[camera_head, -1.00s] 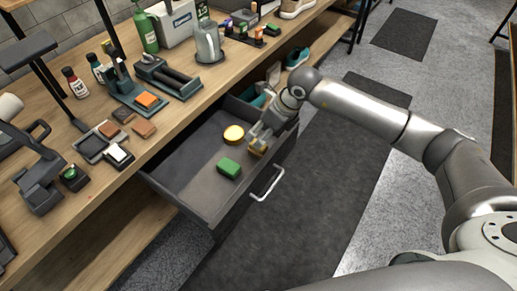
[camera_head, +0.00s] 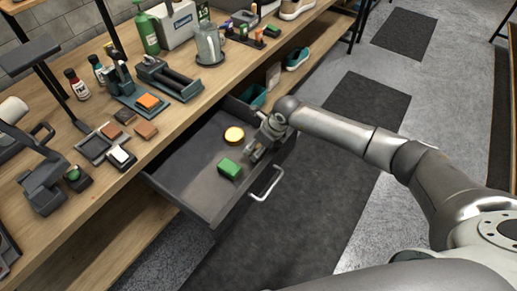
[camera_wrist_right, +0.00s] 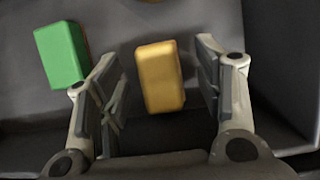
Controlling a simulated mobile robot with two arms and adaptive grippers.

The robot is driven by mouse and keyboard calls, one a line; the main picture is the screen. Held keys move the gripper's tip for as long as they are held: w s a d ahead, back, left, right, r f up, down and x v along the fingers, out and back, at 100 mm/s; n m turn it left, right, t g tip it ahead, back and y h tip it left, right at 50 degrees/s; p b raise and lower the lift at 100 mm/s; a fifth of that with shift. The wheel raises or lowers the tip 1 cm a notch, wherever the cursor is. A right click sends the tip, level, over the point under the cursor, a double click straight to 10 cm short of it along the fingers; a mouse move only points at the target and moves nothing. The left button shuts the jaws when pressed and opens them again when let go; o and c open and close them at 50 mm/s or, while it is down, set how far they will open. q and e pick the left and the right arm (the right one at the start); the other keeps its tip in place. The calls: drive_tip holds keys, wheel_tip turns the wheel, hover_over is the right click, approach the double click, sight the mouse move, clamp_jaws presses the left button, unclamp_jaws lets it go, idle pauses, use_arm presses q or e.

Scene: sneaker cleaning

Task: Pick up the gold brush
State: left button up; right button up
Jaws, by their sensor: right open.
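The gold brush (camera_wrist_right: 160,76) shows in the right wrist view as a yellow-gold block on the drawer floor. It lies between the two fingers of my right gripper (camera_wrist_right: 160,88), with a gap on each side. The right gripper is open. In the head view my right gripper (camera_head: 254,150) is down inside the open drawer (camera_head: 180,176), and it hides the gold brush there. My left gripper is not in view.
A green brush (camera_head: 229,169) lies in the drawer left of my gripper; it also shows in the wrist view (camera_wrist_right: 62,54). The drawer walls and handle (camera_head: 268,186) are near. The workbench (camera_head: 150,150) above holds many items.

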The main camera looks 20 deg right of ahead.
sight(259, 145)
drive_tip(key=shift+f, duration=0.15)
drive_tip(key=c, duration=1.1)
wheel_tip(259, 145, up, 10)
drive_tip(key=shift+r+b, duration=0.1)
drive_tip(key=shift+b, duration=0.5)
drive_tip(key=o, duration=0.3)
drive_tip(key=shift+c, duration=1)
